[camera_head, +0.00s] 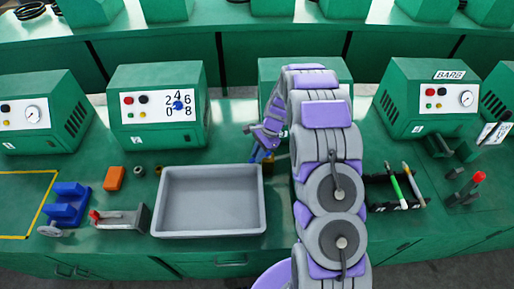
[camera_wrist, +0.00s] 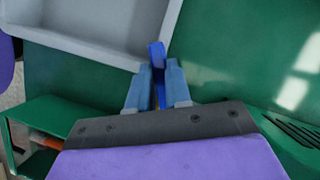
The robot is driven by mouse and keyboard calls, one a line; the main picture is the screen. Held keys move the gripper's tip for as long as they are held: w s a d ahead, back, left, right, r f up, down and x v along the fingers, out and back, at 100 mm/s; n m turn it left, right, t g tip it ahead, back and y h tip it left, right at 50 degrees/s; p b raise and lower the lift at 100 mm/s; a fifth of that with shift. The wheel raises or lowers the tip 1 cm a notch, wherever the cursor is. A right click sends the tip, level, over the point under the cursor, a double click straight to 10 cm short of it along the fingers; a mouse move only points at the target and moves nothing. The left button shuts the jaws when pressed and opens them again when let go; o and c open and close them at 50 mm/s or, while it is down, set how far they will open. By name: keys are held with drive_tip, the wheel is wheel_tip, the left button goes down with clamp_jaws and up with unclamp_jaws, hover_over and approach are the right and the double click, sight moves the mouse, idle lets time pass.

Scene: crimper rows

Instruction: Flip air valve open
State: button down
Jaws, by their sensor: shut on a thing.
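The air valve shows as a blue lever (camera_wrist: 157,52) in the wrist view, with a bit of its brass-coloured body (camera_head: 268,168) visible in the head view beside the grey tray. My gripper (camera_wrist: 158,68) is shut on the blue lever, with one light-blue finger on each side of it. In the head view my gripper (camera_head: 262,153) reaches down to the bench just past the tray's right back corner. Most of the valve body is hidden by my fingers and wrist, so I cannot tell its exact lever angle.
The grey tray (camera_head: 210,230) lies close to the left of my gripper. A green machine with a number dial (camera_head: 158,107) stands behind it. A black pen holder (camera_head: 398,205) is right of my arm. A blue vise (camera_head: 66,205) and an orange block (camera_head: 115,178) lie left.

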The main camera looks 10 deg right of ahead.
drive_tip(key=shift+s+d+r+n+g+p, duration=0.15)
drive_tip(key=shift+n+p, duration=0.1)
drive_tip(key=shift+n, duration=0.25)
drive_tip(key=shift+s+a+n+g+p, duration=0.1)
drive_tip(key=shift+n+g+p, duration=0.1)
drive_tip(key=shift+n, duration=0.3)
drive_tip(key=shift+s+d+n+g+h+p, duration=0.45)
drive_tip(key=shift+d+n+h, duration=0.1)
drive_tip(key=shift+n, duration=1.2)
drive_tip(key=shift+s+d+n+g+h+p, duration=0.35)
drive_tip(key=shift+d+n+h+p, duration=0.2)
drive_tip(key=shift+n, duration=1.25)
drive_tip(key=shift+s+d+n+g+h+p, duration=0.35)
drive_tip(key=shift+d+n+g+h, duration=0.2)
drive_tip(key=shift+n, duration=1.2)
drive_tip(key=c, duration=1)
unclamp_jaws()
drive_tip(key=shift+s, duration=0.1)
drive_tip(key=shift+c, duration=0.2)
drive_tip(key=p+v, duration=0.1)
drive_tip(key=v, duration=1.6)
drive_tip(key=shift+a, duration=0.2)
